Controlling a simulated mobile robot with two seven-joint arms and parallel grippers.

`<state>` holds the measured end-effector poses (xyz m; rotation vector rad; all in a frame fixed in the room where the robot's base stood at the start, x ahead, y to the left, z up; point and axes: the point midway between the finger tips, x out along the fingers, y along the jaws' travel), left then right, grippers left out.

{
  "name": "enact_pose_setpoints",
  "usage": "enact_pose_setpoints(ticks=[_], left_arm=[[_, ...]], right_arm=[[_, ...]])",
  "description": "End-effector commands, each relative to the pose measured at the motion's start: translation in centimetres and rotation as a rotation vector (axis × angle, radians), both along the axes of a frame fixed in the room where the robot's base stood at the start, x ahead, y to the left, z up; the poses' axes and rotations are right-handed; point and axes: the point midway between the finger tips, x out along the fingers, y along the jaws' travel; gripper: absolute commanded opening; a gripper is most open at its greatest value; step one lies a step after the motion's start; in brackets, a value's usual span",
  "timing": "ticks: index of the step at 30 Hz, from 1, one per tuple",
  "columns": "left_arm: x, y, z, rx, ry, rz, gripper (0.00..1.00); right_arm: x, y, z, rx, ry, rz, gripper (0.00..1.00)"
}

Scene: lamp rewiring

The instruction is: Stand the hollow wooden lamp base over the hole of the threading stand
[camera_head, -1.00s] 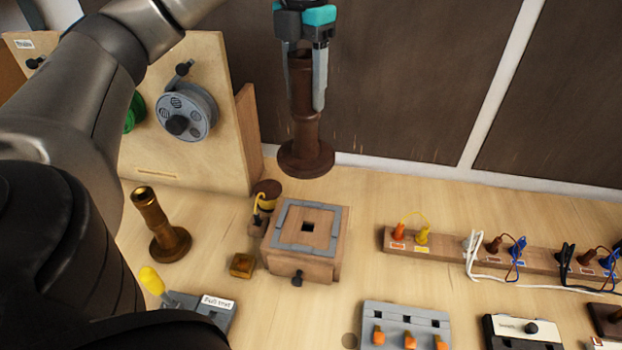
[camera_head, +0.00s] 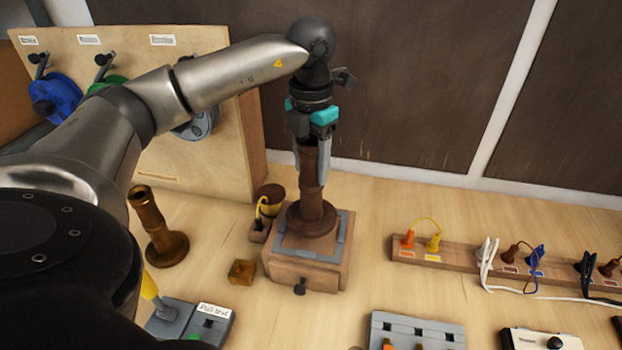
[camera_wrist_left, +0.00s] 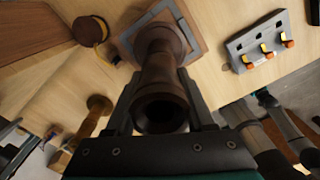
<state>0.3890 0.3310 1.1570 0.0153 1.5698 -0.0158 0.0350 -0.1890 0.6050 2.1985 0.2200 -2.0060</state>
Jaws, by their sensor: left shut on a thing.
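The dark wooden lamp base (camera_head: 311,215) stands upright on or just over the top of the threading stand (camera_head: 304,271), a wooden block with grey edging and a dark knob in front. I cannot tell whether it touches. The stand's hole is hidden beneath it. My left gripper (camera_head: 310,172) is shut on the upper part of the lamp base. In the left wrist view the hollow lamp base (camera_wrist_left: 161,80) shows between the fingers, its open end toward the camera and the stand's edging (camera_wrist_left: 130,42) beyond it.
A brass-coloured post (camera_head: 158,228) stands left of the stand, with a small wooden block (camera_head: 243,271) between. A brown spool with yellow cord (camera_head: 269,196) sits close behind. A board with cable reels (camera_head: 228,130) is at back left. A plug strip (camera_head: 460,258) lies right.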

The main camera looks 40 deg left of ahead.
Motion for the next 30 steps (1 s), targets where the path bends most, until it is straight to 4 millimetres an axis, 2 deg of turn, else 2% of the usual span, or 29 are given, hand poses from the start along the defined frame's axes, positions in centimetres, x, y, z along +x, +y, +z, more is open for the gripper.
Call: enact_pose_setpoints(ticks=[3, 7, 20, 21, 28, 30], left_arm=[[0.0, 0.1, -1.9, 0.001, 0.001, 0.001, 0.00], [0.0, 0.0, -3.2, 0.000, 0.000, 0.001, 0.00], [0.0, 0.0, -3.9, 0.000, -0.002, 0.001, 0.00], [0.0, 0.0, -3.9, 0.001, 0.001, 0.000, 0.58], [0.0, 0.0, -3.8, 0.000, 0.001, 0.000, 0.84], [0.0, 0.0, -3.8, 0.000, 0.001, 0.000, 0.84]], right_arm=[[0.0, 0.0, -0.1, 0.000, 0.000, 0.000, 0.50], [0.0, 0.0, -0.1, 0.000, 0.000, -0.001, 0.50], [0.0, 0.0, -0.4, 0.000, 0.000, -0.001, 0.50], [0.0, 0.0, -0.3, 0.000, 0.000, -0.001, 0.50], [0.0, 0.0, -0.3, 0.000, 0.000, -0.001, 0.50], [0.0, 0.0, -0.3, 0.001, 0.000, -0.001, 0.50]])
